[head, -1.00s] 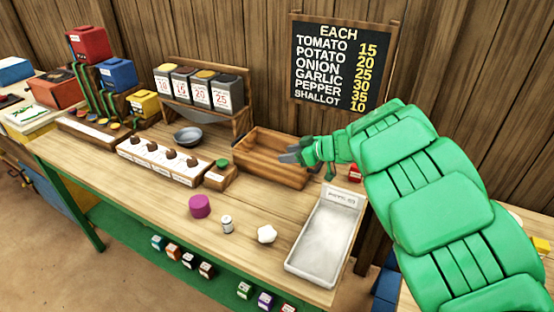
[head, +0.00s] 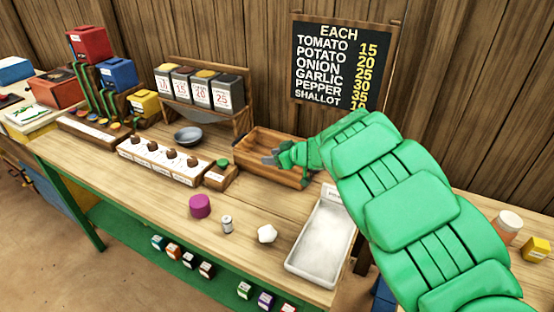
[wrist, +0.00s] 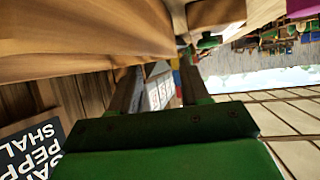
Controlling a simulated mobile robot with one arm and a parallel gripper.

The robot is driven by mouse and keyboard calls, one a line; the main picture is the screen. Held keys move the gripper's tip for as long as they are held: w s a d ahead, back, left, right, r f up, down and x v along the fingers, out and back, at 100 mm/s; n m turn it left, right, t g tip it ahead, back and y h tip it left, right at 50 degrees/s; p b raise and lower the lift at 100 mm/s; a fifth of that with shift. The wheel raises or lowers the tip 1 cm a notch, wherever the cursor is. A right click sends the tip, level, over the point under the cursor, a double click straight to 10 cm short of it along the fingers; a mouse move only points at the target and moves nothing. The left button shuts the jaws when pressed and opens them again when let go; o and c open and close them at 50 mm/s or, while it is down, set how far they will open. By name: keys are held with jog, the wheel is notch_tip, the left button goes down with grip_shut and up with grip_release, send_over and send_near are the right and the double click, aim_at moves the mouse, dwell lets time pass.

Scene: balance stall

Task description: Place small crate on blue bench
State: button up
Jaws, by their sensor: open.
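The small wooden crate (head: 254,163) stands at the back of the wooden counter, left of the price board. My gripper (head: 268,158) is at the crate, its grey fingers over or against the crate's right part; contact cannot be told. In the wrist view my gripper (wrist: 158,88) has its two fingers apart with nothing held between them. A large wooden surface close by in the wrist view (wrist: 85,45) looks like the crate's side. A blue piece low at the right (head: 384,290), mostly hidden by my arm, may be the blue bench.
A white tray (head: 318,258) is at the counter's right end. A purple cylinder (head: 200,206), a small white jar (head: 227,224) and a white lump (head: 267,233) lie in front. A grey bowl (head: 188,136) and a rack of bins (head: 205,100) stand left of the crate.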

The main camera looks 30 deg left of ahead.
jog(key=shift+x, duration=2.3)
jog(key=shift+s+d+f, duration=0.1)
jog(key=shift+s+f, duration=0.05)
jog(key=shift+c, duration=0.3)
grip_shut()
